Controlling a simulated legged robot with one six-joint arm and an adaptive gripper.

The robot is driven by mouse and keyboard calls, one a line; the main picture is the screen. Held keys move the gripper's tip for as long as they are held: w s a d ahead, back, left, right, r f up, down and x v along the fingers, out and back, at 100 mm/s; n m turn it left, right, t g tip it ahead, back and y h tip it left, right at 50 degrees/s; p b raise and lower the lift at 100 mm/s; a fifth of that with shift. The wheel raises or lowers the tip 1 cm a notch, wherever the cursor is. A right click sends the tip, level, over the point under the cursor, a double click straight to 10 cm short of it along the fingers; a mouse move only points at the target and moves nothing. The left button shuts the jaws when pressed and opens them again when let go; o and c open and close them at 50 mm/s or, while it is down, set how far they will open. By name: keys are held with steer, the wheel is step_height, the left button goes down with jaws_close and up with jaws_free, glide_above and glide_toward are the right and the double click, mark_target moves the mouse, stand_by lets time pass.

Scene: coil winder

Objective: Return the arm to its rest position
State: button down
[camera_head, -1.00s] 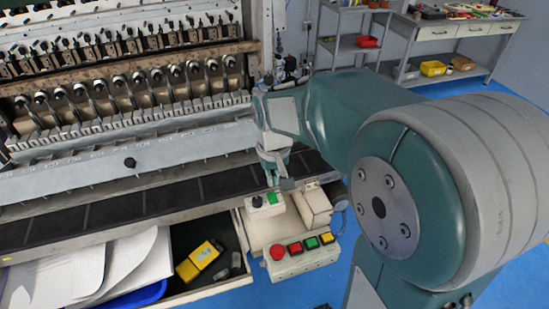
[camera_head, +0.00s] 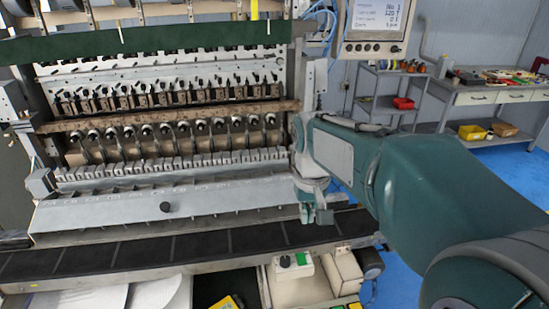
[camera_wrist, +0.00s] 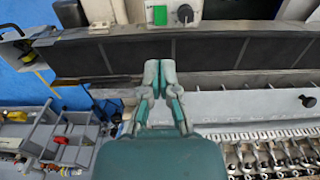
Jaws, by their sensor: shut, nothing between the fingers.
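My gripper (camera_head: 317,213) hangs at the end of my green-grey arm, in front of the right end of the coil winder (camera_head: 110,210). In the wrist view my gripper (camera_wrist: 160,68) has its two fingers together with nothing between them. The fingertips appear over the edge of the dark belt strip (camera_wrist: 215,52) in that view. In the head view the control box with a green button (camera_head: 292,272) sits below my gripper, apart from it. My forearm covers part of the floor and the shelf area at the right.
A display panel (camera_head: 376,22) stands above my arm. A grey shelf with a red bin (camera_head: 403,103) and a workbench with a yellow bin (camera_head: 472,132) stand at the back right. A yellow device (camera_head: 226,303) shows at the lower edge. Blue floor (camera_head: 515,175) is free at the right.

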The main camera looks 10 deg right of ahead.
steer(key=s+t, duration=0.5)
steer(key=s, duration=1)
steer(key=shift+s+a+r, duration=0.15)
steer(key=shift+r, duration=0.15)
